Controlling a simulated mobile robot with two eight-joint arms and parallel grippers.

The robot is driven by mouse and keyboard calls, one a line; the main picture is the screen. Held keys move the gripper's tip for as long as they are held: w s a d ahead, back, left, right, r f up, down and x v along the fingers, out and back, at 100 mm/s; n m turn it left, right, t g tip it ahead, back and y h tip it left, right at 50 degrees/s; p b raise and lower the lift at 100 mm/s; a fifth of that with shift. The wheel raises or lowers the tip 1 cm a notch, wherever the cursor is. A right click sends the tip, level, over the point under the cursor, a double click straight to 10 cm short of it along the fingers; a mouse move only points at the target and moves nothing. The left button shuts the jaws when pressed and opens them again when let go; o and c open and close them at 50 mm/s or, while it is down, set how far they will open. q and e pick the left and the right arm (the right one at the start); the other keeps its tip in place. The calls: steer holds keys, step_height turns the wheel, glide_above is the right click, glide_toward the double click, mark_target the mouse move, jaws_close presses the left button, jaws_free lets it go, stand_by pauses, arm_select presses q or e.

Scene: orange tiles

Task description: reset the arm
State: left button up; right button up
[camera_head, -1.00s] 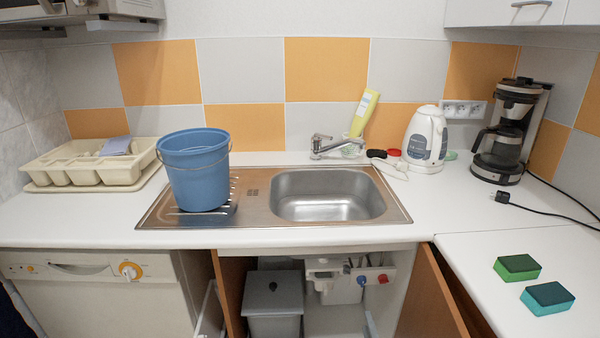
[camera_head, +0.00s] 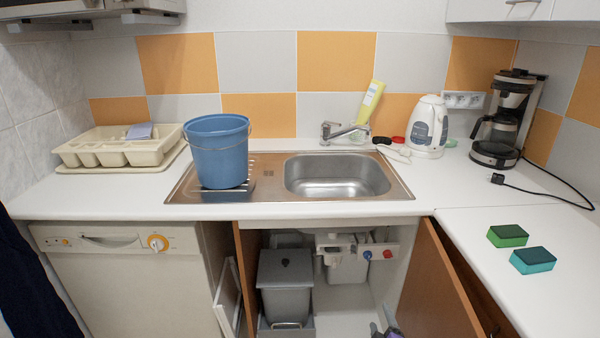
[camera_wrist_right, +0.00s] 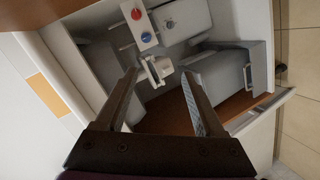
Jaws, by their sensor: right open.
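My right gripper (camera_wrist_right: 160,95) is open in the right wrist view, with nothing between its fingers. It points toward the open cabinet under the sink. In the head view, only a small part of my right gripper (camera_head: 387,328) shows at the bottom edge, in front of the cabinet opening. My left gripper is not in view. Inside the cabinet stands a grey bin (camera_head: 285,280), also seen in the right wrist view (camera_wrist_right: 228,72). A panel with a red and a blue knob (camera_head: 378,254) is beside it.
A blue bucket (camera_head: 218,150) stands on the sink drainboard. The wooden cabinet door (camera_head: 432,285) hangs open at the right. Green and teal sponges (camera_head: 508,236) lie on the right counter. A kettle (camera_head: 428,130), a coffee maker (camera_head: 500,120) and a cutlery tray (camera_head: 120,150) stand farther back.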

steer(key=s+a+m+g, duration=0.1)
steer(key=s+m+g, duration=0.25)
steer(key=s, duration=0.75)
steer(key=s+a+r+m+g+y, duration=0.1)
steer(key=s+a+m+g, duration=0.3)
steer(key=s, duration=0.7)
steer(key=s+d+m+g, duration=0.1)
steer(key=s+m+g, duration=0.3)
steer(key=s, duration=0.8)
arm_select(q)
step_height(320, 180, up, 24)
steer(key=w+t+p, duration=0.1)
steer(key=p, duration=1.9)
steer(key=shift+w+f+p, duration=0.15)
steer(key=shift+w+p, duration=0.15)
steer(key=shift+p, duration=0.05)
arm_select(e)
step_height(320, 180, up, 24)
steer(key=w+t, duration=0.2)
steer(key=shift+w+f+t, duration=0.15)
steer(key=shift+w+t, duration=0.15)
steer(key=shift+t, duration=0.05)
